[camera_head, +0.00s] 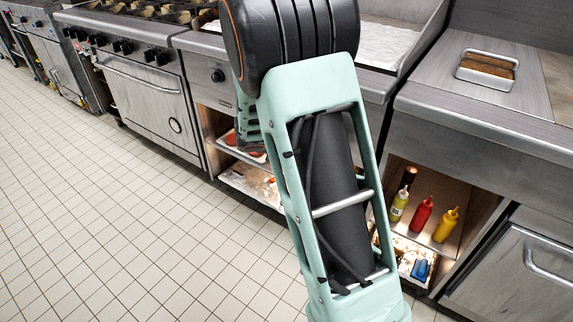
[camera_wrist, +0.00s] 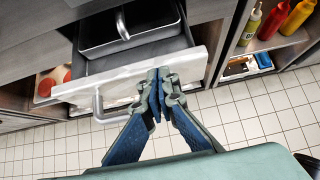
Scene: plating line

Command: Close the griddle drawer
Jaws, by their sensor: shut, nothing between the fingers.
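The griddle drawer (camera_wrist: 120,82) is open in the wrist view, its pale steel front standing out from the counter. Its bar handle (camera_wrist: 98,104) is at the left part of the front. A grey metal pan (camera_wrist: 145,36) with a small handle shows inside the drawer. My gripper (camera_wrist: 158,76) is shut and empty, with its fingertips over the right half of the drawer front. I cannot tell whether they touch it. In the head view my arm hides the drawer and the gripper.
An open shelf right of the drawer holds a green bottle (camera_head: 399,204), a red bottle (camera_head: 420,215) and a yellow bottle (camera_head: 446,224). A stove with an oven door (camera_head: 148,98) stands left. The tiled floor (camera_head: 110,200) in front is clear.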

